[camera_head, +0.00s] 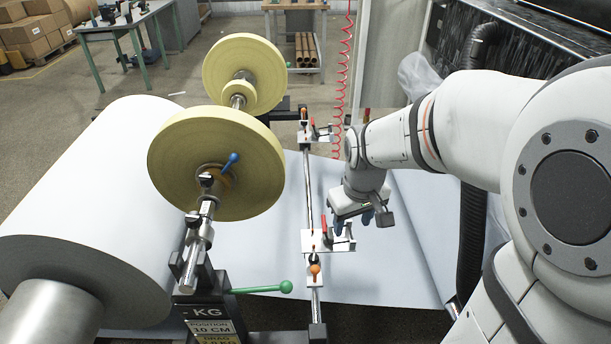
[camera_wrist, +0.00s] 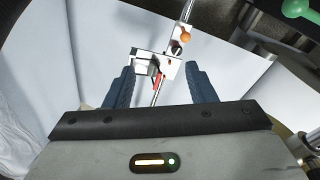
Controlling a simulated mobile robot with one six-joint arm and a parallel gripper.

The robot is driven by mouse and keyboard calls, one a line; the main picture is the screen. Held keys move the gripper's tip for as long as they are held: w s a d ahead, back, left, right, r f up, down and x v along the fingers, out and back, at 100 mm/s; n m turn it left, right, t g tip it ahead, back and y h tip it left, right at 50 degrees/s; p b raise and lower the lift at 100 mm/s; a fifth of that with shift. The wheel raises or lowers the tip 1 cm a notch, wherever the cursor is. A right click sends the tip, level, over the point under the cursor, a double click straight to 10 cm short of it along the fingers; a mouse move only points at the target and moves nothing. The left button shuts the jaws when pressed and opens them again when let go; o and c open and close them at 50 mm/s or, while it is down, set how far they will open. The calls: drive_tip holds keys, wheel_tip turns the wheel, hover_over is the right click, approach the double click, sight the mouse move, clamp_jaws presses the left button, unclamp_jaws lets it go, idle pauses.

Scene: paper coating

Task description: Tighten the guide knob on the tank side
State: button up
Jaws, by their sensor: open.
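Two guides sit on a long metal rod (camera_head: 308,190) in the head view. The near guide (camera_head: 318,240) is a white bracket with a red handle (camera_head: 325,226) and an orange knob (camera_head: 315,269). The far guide has its own orange knob (camera_head: 304,114) and a red part. I cannot tell which one is on the tank side. My gripper (camera_head: 353,222) is open above the near guide's right end. In the wrist view the near guide (camera_wrist: 145,64) and its red handle (camera_wrist: 157,82) show between the blue fingers. Its orange knob (camera_wrist: 185,36) lies beyond them.
A large white paper roll (camera_head: 90,190) fills the left. Two yellow rolls (camera_head: 215,160) stand on a shaft left of the rod. A green-ended lever (camera_head: 286,287) sticks out near the front. White paper spreads under the rod. A red coiled hose (camera_head: 344,70) hangs behind.

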sight(313, 256)
drive_tip(key=w+a+f+n, duration=0.1)
drive_tip(key=w+a+f, duration=0.1)
drive_tip(key=f, duration=0.3)
drive_tip(key=w+a+f+n+g+b, duration=0.1)
drive_tip(key=w+a+f+n, duration=0.1)
drive_tip(key=w+f, duration=0.2)
drive_tip(key=w+a+f+n+b, duration=0.1)
drive_tip(key=w+a+f+n, duration=0.1)
drive_tip(key=f, duration=0.6)
drive_tip(key=shift+w+a+f, duration=0.1)
drive_tip(key=shift+w+a, duration=0.5)
drive_tip(key=shift+w, duration=0.25)
wheel_tip(313, 256, down, 8)
drive_tip(key=shift+c, duration=0.5)
